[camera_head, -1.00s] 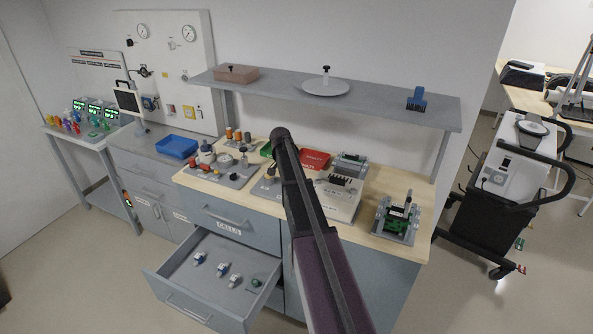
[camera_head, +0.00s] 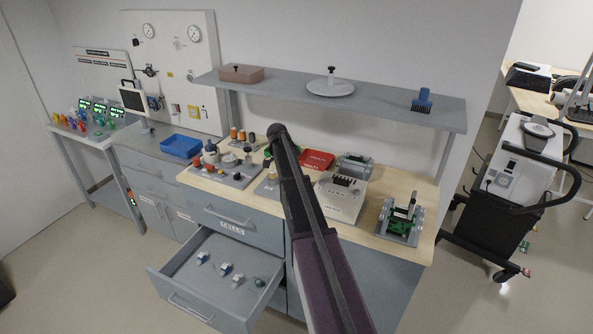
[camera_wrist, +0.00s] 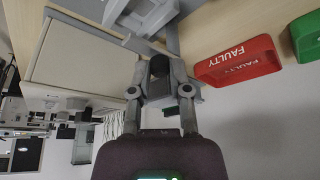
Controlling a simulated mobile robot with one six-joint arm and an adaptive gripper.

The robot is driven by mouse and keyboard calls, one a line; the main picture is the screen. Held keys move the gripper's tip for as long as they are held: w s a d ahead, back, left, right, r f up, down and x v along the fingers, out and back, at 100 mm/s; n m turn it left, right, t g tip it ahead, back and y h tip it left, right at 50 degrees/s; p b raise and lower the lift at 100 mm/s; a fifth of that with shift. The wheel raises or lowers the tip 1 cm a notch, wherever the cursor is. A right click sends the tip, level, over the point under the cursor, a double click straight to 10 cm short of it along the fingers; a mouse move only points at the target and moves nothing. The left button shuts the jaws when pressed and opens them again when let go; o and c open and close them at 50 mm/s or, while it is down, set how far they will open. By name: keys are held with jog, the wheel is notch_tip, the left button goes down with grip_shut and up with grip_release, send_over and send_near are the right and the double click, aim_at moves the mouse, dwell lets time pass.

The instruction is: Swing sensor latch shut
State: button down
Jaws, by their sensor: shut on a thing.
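In the wrist view my gripper (camera_wrist: 160,85) has both fingers closed around a dark grey piece (camera_wrist: 160,66), which appears to be the sensor latch. A grey bracket-like part (camera_wrist: 172,40) sits just beyond the fingertips. A wide beige-topped box (camera_wrist: 82,58) lies beside the fingers on the left of that view. In the head view my arm covers the gripper and the latch, so the latch's angle and whether it is seated cannot be told there. The beige box (camera_head: 340,203) with a black connector row shows just right of my arm.
A red FAULTY bin (camera_wrist: 238,60) and a green bin (camera_wrist: 306,36) are close to the gripper's right in the wrist view. A fixture with a green board (camera_head: 400,222) stands at the bench's right. An open drawer (camera_head: 188,306) juts out in front. A shelf (camera_head: 385,102) runs above.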

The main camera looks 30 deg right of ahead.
jog(key=c, duration=0.6)
grip_release()
jog(key=shift+s+n, duration=0.1)
jog(key=shift+n, duration=0.2)
